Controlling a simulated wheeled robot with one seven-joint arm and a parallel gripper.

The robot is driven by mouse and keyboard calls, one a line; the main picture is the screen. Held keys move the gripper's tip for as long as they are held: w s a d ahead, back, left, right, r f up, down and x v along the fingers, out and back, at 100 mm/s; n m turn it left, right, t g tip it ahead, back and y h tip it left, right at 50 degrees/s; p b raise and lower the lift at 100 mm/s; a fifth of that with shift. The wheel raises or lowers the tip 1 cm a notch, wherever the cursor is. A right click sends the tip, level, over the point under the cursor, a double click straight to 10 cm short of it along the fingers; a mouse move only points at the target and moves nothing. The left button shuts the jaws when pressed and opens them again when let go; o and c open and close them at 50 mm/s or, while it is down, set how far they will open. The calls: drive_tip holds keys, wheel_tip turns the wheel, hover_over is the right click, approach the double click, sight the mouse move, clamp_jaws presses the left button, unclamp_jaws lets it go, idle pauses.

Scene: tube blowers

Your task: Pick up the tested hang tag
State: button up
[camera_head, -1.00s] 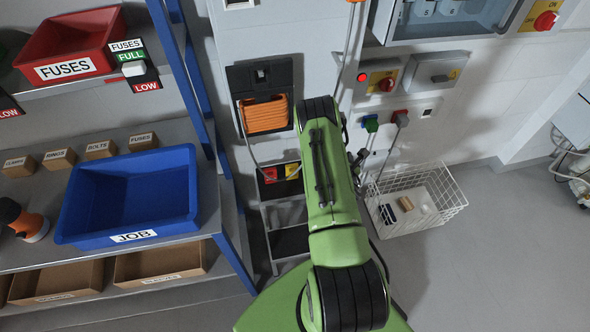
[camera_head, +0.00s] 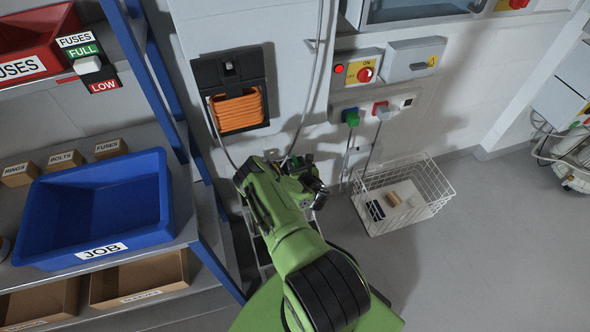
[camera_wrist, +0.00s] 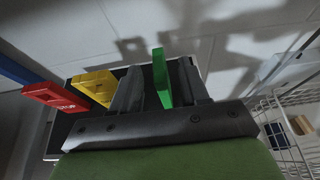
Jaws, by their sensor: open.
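In the wrist view, a green tag (camera_wrist: 160,77) shows between the two dark fingers of my gripper (camera_wrist: 157,88). The fingers are apart; I cannot tell whether either touches the tag. A yellow tag (camera_wrist: 95,86) is just left of the fingers, and a red tag (camera_wrist: 54,97) with small white lettering is farther left. In the head view, my gripper (camera_head: 312,184) is in front of the wall, above the narrow stand, and my arm hides the tags.
A white wire basket (camera_head: 436,188) with small items stands on the floor to the right. A blue JOB bin (camera_head: 97,252) is on the shelf at left. An orange cable coil (camera_head: 238,111) and switch boxes (camera_head: 415,60) are on the wall.

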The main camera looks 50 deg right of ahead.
drive_tip(key=x, duration=0.3)
drive_tip(key=shift+f+b, duration=0.1)
drive_tip(key=shift+b, duration=0.25)
drive_tip(key=shift+a, duration=0.1)
drive_tip(key=shift+c, duration=0.4)
clamp_jaws()
drive_tip(key=shift+s, duration=0.1)
